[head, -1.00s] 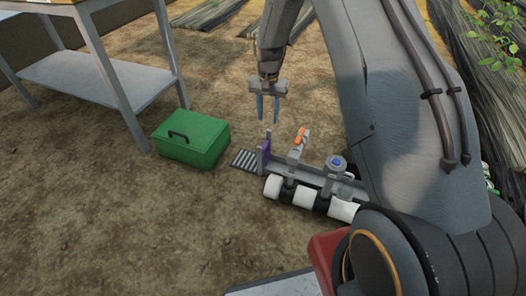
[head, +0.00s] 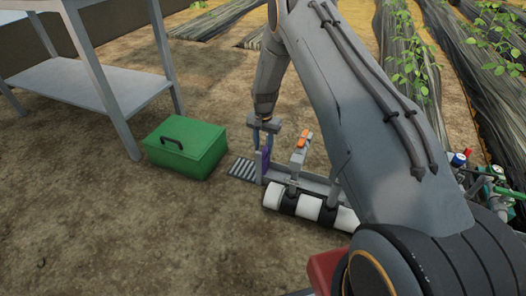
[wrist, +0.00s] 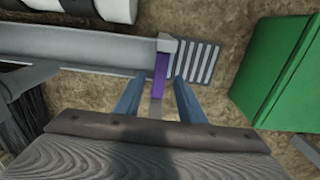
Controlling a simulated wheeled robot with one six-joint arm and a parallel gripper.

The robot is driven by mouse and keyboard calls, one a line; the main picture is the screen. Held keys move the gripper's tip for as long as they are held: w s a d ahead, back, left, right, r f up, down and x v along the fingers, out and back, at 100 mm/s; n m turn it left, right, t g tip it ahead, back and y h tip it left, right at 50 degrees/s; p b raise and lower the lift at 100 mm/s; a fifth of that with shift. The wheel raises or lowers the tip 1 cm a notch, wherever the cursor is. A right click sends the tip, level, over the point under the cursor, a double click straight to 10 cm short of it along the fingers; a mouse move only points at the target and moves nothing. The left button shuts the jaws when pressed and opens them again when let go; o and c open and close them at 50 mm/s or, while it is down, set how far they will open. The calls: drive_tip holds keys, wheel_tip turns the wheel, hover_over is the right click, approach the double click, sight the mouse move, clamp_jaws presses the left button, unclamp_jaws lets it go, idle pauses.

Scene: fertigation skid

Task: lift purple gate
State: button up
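The purple gate (head: 265,161) is a thin upright plate at the end of a grey channel on the skid, between grey posts. In the wrist view the purple gate (wrist: 160,74) shows as a narrow strip between my two blue fingers. My gripper (head: 262,138) points down at the gate. In the wrist view my gripper (wrist: 158,95) is open, with a gap on each side of the gate. My fingers hide part of the gate in the head view. I cannot tell how far down they reach beside it.
A slatted grate (head: 243,169) lies beyond the channel's end, with a green toolbox (head: 187,150) to its left. White pipe (head: 309,207) runs along the skid's front. An orange-handled lever (head: 303,142) stands right of the gate. A grey table (head: 90,82) is at upper left.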

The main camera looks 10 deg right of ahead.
drive_tip(key=shift+f, duration=0.8)
drive_tip(key=shift+c, duration=0.4)
clamp_jaws()
drive_tip(key=shift+r, duration=0.1)
wheel_tip(320, 180, up, 6)
drive_tip(key=p, duration=0.3)
drive_tip(key=shift+f, duration=0.25)
drive_tip(key=shift+a, duration=0.1)
